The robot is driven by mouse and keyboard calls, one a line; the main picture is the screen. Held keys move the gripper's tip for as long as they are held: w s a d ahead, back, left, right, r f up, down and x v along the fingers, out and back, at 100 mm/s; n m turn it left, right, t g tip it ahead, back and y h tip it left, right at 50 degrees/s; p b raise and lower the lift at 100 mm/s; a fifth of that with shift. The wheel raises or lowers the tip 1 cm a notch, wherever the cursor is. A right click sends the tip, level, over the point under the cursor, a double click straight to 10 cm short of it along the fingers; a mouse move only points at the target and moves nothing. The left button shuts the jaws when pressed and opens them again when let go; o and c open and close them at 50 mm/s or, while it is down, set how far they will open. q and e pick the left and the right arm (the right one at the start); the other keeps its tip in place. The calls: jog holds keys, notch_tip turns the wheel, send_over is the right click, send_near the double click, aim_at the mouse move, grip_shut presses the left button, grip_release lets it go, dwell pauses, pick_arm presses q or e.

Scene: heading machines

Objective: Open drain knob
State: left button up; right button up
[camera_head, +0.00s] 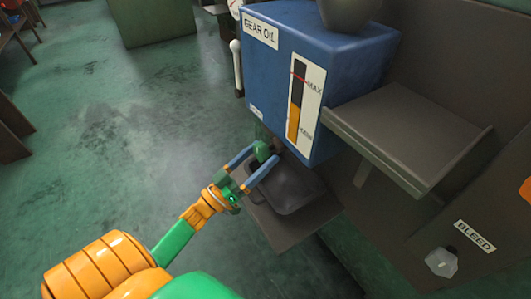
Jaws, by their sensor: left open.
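The drain knob (262,151) is a green piece low on the front left side of the blue gear oil box (265,75). My left gripper (261,165) is open, with its two blue fingers reaching toward the knob. One finger lies to the left of the knob and the other to its right and lower. I cannot tell whether either finger touches it. A dark drain pan (292,190) sits below the knob, partly hidden by the right finger. My right gripper is not in view.
A grey shelf (410,130) juts out right of the box. A level gauge (299,100) is on the box's front. A clear knob (441,262) sits by a BLEED label (475,237). Green floor (130,130) is open at left.

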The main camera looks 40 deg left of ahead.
pick_arm(q)
jog(key=shift+w+d+r, duration=0.1)
jog(key=shift+w+r, duration=0.05)
jog(key=shift+w, duration=0.4)
jog(key=c, duration=1.4)
jog(key=shift+o, duration=0.2)
